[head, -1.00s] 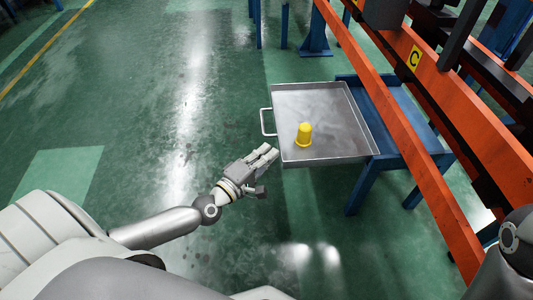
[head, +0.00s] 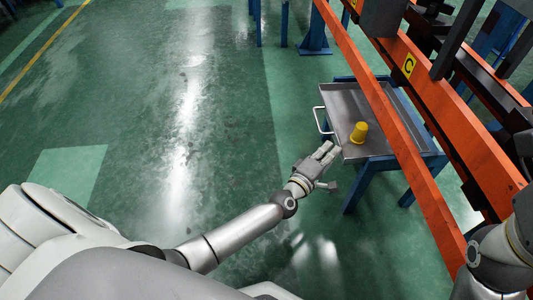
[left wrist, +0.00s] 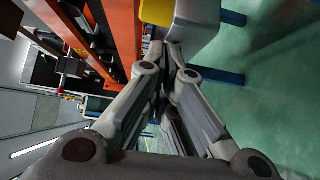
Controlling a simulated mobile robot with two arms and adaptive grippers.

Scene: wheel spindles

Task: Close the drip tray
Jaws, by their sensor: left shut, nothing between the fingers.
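The drip tray (head: 338,102) is a grey metal tray with a white handle (head: 319,121) on its left side. It sits on a blue stand (head: 374,170), mostly over it, with its right part behind an orange beam. A yellow cup-shaped object (head: 358,132) stands in the tray near its front left; it also shows in the left wrist view (left wrist: 156,11). My left gripper (head: 334,153) is shut and empty at the tray's front left corner, close to or touching its wall (left wrist: 194,20). In the head view, part of my right arm shows at the lower right; its gripper is not visible.
Orange beams (head: 407,135) of a rack with a yellow "C" sign (head: 409,66) run across the right side, over the tray and stand. A blue post foot (head: 316,46) stands behind. The green floor on the left is clear.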

